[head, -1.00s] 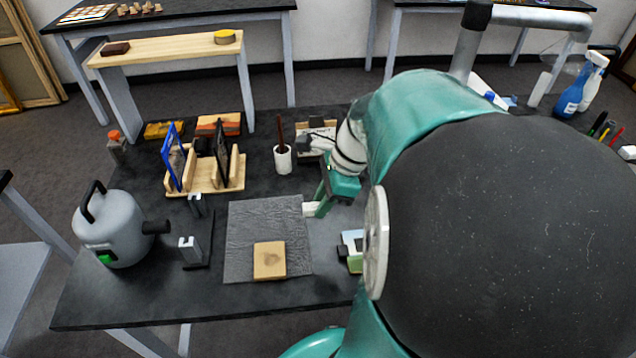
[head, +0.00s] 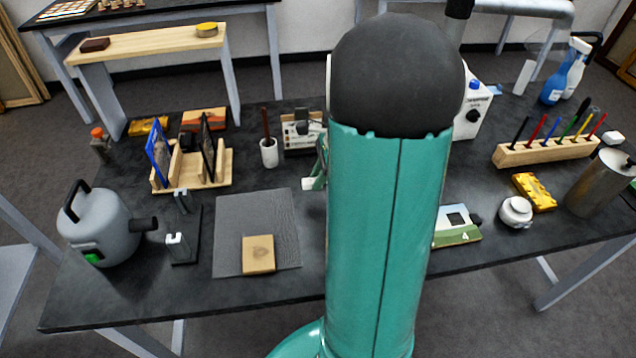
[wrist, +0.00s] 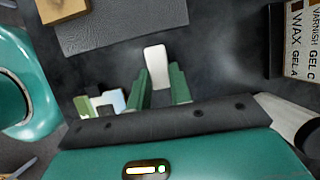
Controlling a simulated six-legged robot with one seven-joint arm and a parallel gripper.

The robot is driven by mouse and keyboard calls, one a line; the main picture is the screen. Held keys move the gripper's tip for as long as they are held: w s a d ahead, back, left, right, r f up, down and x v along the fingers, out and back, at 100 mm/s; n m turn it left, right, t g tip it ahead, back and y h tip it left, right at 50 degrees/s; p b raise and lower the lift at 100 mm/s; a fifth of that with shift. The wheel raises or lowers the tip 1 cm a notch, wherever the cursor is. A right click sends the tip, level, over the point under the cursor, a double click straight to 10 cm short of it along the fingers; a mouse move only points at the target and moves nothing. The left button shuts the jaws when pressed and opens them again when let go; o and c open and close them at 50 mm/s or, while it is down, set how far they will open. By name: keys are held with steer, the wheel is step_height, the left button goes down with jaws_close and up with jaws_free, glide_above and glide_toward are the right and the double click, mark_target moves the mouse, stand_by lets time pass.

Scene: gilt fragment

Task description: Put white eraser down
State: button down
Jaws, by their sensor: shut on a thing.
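My gripper (wrist: 159,71) is shut on the white eraser (wrist: 155,59), which sticks out past the green fingertips in the wrist view. In the head view, the eraser (head: 309,183) is a small white block just right of the grey mat (head: 232,260), near its far right corner. My upright arm hides most of the gripper and the table around it. Whether the eraser touches the dark tabletop (head: 215,305) or hangs just above it, I cannot tell.
A tan block (head: 258,254) lies on the mat. A cup with a brush (head: 269,152) and a box (head: 303,130) stand behind the gripper. A picture card (head: 458,226) lies right of my arm. Dark bare tabletop shows beside the mat.

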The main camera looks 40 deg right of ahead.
mark_target(315, 194)
steer(key=shift+w+d+f, duration=0.3)
steer(key=shift+d+f, duration=0.1)
steer(key=shift+f, duration=0.2)
steer(key=shift+w+d+f, duration=0.25)
steer(key=shift+d+f, duration=0.1)
steer(key=shift+f, duration=0.2)
steer(key=shift+w+d+f, duration=0.1)
steer(key=shift+f, duration=1.55)
steer(key=shift+f, duration=0.1)
steer(key=c, duration=1.3)
jaws_free()
